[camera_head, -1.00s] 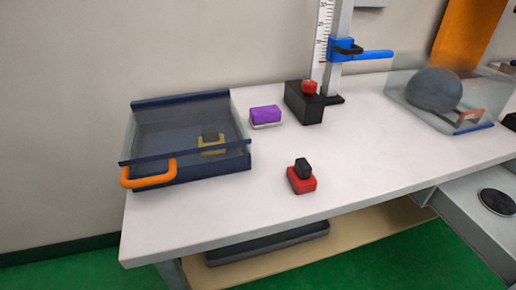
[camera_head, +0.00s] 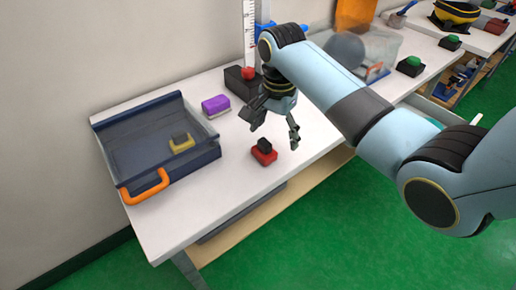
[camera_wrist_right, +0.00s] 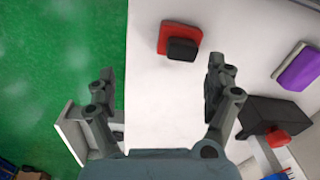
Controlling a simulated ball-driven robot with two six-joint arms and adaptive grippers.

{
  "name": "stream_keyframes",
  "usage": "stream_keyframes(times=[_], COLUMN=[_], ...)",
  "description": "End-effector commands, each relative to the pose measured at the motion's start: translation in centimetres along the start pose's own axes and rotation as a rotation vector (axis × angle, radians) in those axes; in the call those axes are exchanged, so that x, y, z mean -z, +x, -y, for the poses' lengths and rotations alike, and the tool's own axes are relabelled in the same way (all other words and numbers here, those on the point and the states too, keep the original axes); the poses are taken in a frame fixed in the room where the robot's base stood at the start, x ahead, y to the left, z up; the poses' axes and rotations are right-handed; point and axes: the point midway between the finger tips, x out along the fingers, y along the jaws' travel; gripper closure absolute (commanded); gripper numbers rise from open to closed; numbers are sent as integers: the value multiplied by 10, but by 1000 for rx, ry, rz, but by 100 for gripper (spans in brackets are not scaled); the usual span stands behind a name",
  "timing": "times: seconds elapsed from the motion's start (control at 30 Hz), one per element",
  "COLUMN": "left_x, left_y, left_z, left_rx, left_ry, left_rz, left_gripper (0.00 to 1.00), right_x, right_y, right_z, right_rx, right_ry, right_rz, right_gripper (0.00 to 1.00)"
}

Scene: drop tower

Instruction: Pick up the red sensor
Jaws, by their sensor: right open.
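The red sensor (camera_head: 264,157) is a small red block with a black block on top, lying on the white table (camera_head: 222,190) near its front edge. In the right wrist view the red sensor (camera_wrist_right: 168,35) shows beyond the fingertips, between their lines. My right gripper (camera_head: 274,127) is open and empty above the table, just behind and above the sensor in the head view. It also shows open in the right wrist view (camera_wrist_right: 160,82). My left gripper is not in view.
A clear-walled tray (camera_head: 185,160) with an orange handle holds a yellow block (camera_head: 182,144). A purple block (camera_head: 215,104) and a black box with a red button (camera_head: 240,82) stand behind the sensor. A clear bin with a grey ball (camera_head: 345,50) stands at the back right.

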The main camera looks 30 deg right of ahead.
Motion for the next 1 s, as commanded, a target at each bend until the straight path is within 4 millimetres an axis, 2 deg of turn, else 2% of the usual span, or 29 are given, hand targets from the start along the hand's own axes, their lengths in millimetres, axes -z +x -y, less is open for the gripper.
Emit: stream_keyframes(times=[0.03,0.1,0.23,0.5,0.67,0.9,1.0], left_x=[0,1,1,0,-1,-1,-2], left_y=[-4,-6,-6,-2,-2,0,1], left_z=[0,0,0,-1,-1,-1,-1], left_rx=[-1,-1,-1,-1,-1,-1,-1], left_ry=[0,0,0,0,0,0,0], left_rz=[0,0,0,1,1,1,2], left_gripper=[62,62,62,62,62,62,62], right_x=[6,11,14,12,11,6,5], right_y=[-12,-22,-24,18,30,67,76], right_z=[12,23,32,31,30,26,25], right_rx=[-6,-19,-35,-37,-35,-37,-36], right_ry=[64,148,229,236,234,234,234], right_rz=[7,19,30,31,30,31,31], right_gripper=[13,13,13,13,13,13,13])
